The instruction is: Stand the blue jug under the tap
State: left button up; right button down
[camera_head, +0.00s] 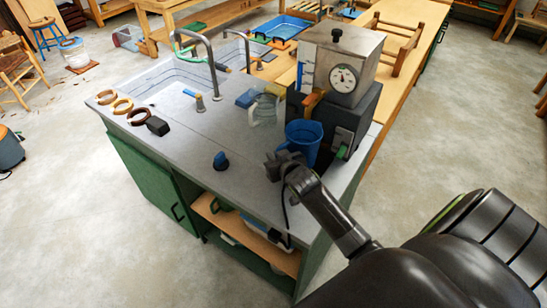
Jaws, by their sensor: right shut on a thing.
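The blue jug (305,143) is upright at the right end of the grey counter, in front of a dark boxy unit. My right gripper (285,160) is shut on the jug at its near left side; the fingers hide the part they hold. I cannot tell whether the jug's base touches the counter. An orange tap-like lever (314,100) sticks out of the unit just above and behind the jug. A tall curved metal tap (211,70) stands by the sink, farther back left. My left gripper is not in view.
A clear jug (264,110) stands left of the blue jug. A metal box with a round gauge (344,78) tops the unit. The counter's middle is clear.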

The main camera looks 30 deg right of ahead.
jog(key=shift+f, duration=0.5)
dwell(0.4)
jog(key=c, duration=1.3)
grip_release()
jog(key=shift+c, duration=0.2)
jog(key=shift+s+b, duration=0.1)
jog(key=shift+b, duration=0.2)
jog(key=b+v, duration=0.2)
jog(key=v, duration=1.5)
jog(key=shift+s, duration=0.2)
jog(key=shift+a, duration=0.1)
